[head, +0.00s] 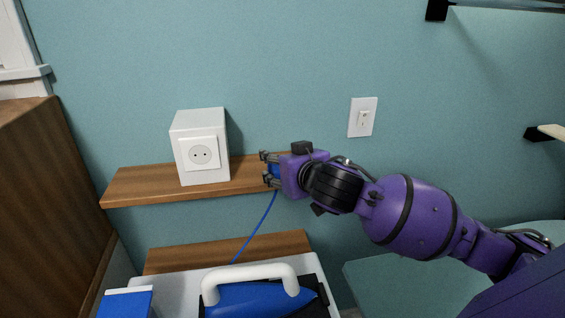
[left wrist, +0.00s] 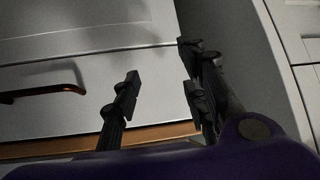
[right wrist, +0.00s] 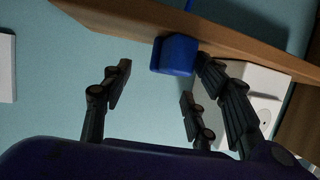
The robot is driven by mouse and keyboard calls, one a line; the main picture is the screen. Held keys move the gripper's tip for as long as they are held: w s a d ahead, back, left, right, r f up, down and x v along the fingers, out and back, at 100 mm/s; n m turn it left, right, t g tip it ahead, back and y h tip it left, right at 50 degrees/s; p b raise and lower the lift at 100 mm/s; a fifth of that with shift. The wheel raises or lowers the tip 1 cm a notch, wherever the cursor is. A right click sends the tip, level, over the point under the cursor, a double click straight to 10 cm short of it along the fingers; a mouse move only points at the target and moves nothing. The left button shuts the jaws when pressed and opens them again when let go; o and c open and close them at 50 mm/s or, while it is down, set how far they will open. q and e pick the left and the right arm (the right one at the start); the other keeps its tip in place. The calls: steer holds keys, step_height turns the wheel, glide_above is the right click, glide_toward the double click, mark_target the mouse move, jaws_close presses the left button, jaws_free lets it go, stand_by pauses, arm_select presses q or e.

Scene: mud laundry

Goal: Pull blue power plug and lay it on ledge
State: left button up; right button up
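The blue power plug (right wrist: 175,55) is at the edge of the wooden ledge (head: 140,186), apart from the socket. In the right wrist view it shows just past the spread fingertips. A blue cable (head: 257,229) hangs down from it. The white socket box (head: 202,148) stands on the ledge to the left, its socket face empty. My right gripper (head: 266,169) is open beside the plug; in the head view its fingers partly hide the plug. Whether a finger touches the plug I cannot tell. My left gripper (left wrist: 160,85) is open and empty, seen only in its wrist view.
A blue iron with a white handle (head: 252,276) and a blue box (head: 126,302) are below the ledge. A light switch (head: 362,117) is on the wall at right. A grey cabinet front with a dark handle (left wrist: 45,92) faces my left gripper.

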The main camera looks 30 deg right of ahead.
steer(key=shift+s, duration=0.1)
steer(key=v, duration=0.7)
steer(key=shift+s, duration=0.15)
stand_by(0.4)
